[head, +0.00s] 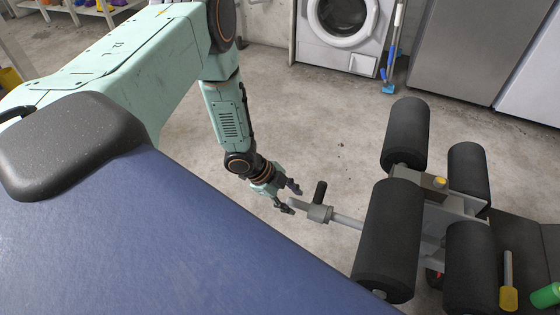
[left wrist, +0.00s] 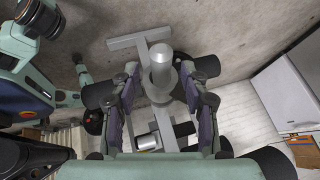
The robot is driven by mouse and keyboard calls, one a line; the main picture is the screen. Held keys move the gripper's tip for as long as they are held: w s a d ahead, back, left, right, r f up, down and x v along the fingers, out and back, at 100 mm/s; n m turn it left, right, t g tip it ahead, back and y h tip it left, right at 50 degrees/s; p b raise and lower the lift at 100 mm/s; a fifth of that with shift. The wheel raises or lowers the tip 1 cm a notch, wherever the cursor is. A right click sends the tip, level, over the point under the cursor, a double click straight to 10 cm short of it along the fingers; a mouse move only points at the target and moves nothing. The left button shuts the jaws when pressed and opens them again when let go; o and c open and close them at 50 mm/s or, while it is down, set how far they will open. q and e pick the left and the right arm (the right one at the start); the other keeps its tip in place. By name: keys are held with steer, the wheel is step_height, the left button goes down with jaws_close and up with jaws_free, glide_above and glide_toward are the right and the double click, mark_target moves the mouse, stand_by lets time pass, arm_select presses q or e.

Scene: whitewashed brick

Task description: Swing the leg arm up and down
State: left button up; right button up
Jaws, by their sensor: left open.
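The leg machine has several thick black foam rollers (head: 388,240) on a pale grey frame at the right of the head view. A grey bar (head: 347,220) runs left from it to a collar with a short black knob (head: 320,191) and a rounded end. My left gripper (head: 290,198) is open at this end, with its fingers around or beside it; the head view does not settle which. In the left wrist view the rounded grey end (left wrist: 160,66) shows between the two spread fingers of my left gripper (left wrist: 160,80). My right gripper is not in view.
A blue padded surface (head: 180,240) with a dark grey pad fills the lower left. A washing machine (head: 340,25), a blue broom (head: 390,70) and steel cabinets (head: 470,50) stand at the back. Concrete floor (head: 310,110) lies open between.

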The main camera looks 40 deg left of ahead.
arm_select(q)
steer(key=v, duration=0.7)
steer(key=shift+r, duration=0.3)
steer(key=shift+s, duration=0.15)
